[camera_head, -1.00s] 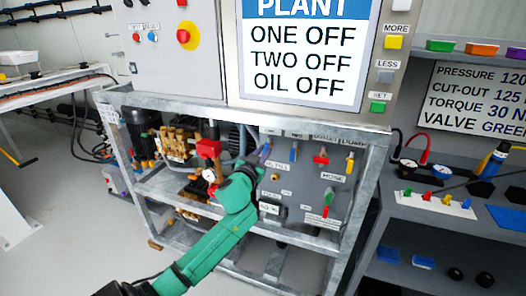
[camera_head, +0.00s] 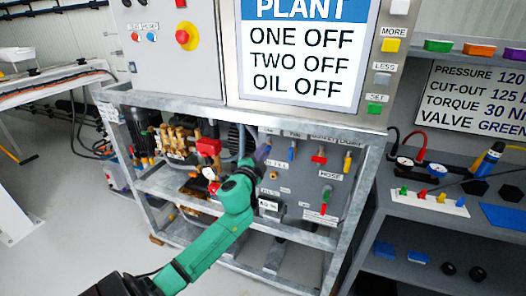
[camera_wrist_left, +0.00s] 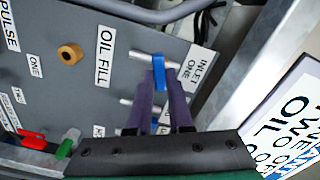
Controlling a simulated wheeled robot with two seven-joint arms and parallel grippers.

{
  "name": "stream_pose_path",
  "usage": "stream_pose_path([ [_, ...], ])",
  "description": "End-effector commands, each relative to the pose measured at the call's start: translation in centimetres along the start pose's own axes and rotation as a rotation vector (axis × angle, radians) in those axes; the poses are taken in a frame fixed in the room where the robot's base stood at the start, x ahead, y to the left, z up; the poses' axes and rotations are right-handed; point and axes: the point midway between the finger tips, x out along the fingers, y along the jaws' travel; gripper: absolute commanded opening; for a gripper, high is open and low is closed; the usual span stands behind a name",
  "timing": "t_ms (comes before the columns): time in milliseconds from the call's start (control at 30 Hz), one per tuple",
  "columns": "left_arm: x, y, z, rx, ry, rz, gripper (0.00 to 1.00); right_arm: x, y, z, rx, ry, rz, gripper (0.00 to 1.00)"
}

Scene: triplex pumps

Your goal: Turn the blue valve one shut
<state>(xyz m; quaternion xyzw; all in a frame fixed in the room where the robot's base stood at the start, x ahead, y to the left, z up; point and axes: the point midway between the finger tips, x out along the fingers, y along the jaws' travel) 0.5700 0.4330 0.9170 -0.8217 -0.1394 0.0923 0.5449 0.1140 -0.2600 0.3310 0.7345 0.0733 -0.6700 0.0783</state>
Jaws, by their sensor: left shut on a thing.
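The blue valve one handle (camera_wrist_left: 158,72) is beside the label INLET ONE (camera_wrist_left: 196,64) in the left wrist view. My left gripper (camera_wrist_left: 161,92) has its two purple fingers shut on this handle. The handle looks crosswise to its silver stub in that view. In the head view my left gripper (camera_head: 262,150) is at the upper left of the grey valve panel (camera_head: 307,185), where the fingers hide most of the handle. My right gripper is not in view.
Another blue handle (camera_head: 292,151), a red one (camera_head: 319,157) and a yellow one (camera_head: 347,161) stand to the right along the panel. A brass oil fill plug (camera_wrist_left: 70,54) is nearby. The galvanised frame (camera_head: 250,118) borders the panel above.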

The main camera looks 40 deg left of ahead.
Motion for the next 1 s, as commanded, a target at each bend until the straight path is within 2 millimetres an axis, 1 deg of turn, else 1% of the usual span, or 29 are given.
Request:
stream_pose_path([
  [100, -0.02, 0.10, -0.01, 0.104, 0.000, 0.002, 0.00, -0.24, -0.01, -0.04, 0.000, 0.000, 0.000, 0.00],
  [300, -0.01, 0.19, 0.06, 0.255, 0.000, 0.003, 0.00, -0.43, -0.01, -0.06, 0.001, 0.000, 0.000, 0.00],
  [500, -0.02, 0.27, 0.06, 0.355, 0.000, 0.002, 0.00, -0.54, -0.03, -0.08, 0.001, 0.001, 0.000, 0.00],
  [700, -0.02, 0.32, 0.07, 0.404, 0.000, 0.003, 0.00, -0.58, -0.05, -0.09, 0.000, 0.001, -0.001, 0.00],
  [1000, -0.02, 0.35, 0.07, 0.418, 0.000, 0.003, 0.00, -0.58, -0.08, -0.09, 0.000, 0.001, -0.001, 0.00],
])
